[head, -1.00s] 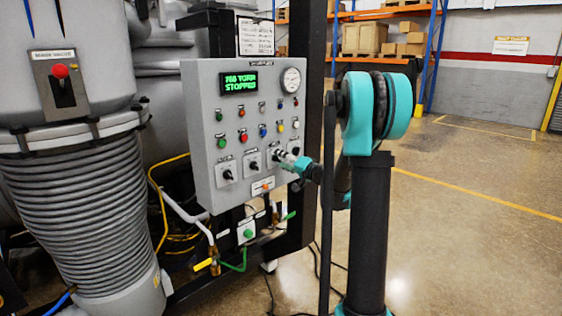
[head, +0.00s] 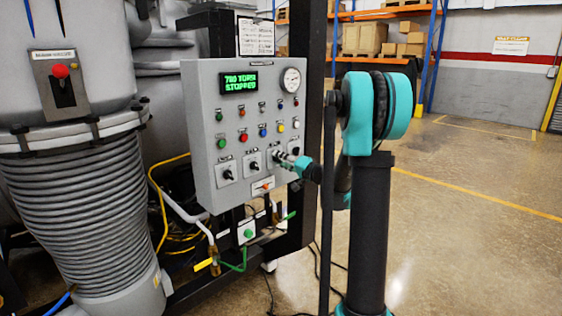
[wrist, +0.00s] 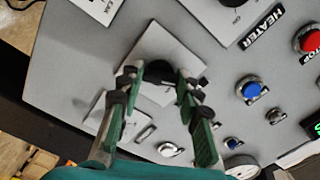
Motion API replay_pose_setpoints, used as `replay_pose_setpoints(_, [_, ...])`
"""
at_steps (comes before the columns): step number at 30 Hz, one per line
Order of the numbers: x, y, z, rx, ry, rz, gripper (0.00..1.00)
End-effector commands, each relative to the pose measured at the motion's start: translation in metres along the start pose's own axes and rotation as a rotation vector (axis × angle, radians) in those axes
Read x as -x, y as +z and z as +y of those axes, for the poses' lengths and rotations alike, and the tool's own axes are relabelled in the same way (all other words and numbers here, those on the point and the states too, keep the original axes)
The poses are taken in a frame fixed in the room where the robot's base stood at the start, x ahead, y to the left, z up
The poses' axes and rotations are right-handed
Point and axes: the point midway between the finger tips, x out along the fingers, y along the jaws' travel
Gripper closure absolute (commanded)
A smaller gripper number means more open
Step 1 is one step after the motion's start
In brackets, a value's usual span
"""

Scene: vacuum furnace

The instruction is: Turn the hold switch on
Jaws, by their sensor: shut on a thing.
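The grey control panel (head: 205,105) stands upright, left of my arm in the head view. Its lower row holds black rotary switches on pale plates. My gripper (head: 281,157) is at the third switch from the left. In the wrist view my gripper (wrist: 162,80) has a green finger on either side of a black knob (wrist: 160,70) and is shut on it. The knob sits on a pale square plate (wrist: 150,45), beside the switch labelled HEATER (wrist: 236,4). The fingers partly hide the knob, and its own label cannot be read.
The panel's green display (head: 239,82) reads 760 TORR STOPPED. A round gauge (head: 291,79) and several coloured buttons and lamps are close above the switches. A large ribbed grey duct (head: 85,210) stands at left. The floor at right is clear.

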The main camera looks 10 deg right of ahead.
Motion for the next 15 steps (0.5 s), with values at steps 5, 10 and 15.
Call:
replay_pose_setpoints(5, [0.0003,-0.0001,0.0003,-0.11,0.001,0.0,0.95])
replay_pose_setpoints(10, [0.0003,-0.0001,0.0004,-0.261,0.001,0.001,0.95])
replay_pose_setpoints(15, [0.0004,-0.0002,0.0004,-0.423,0.001,0.001,0.95])
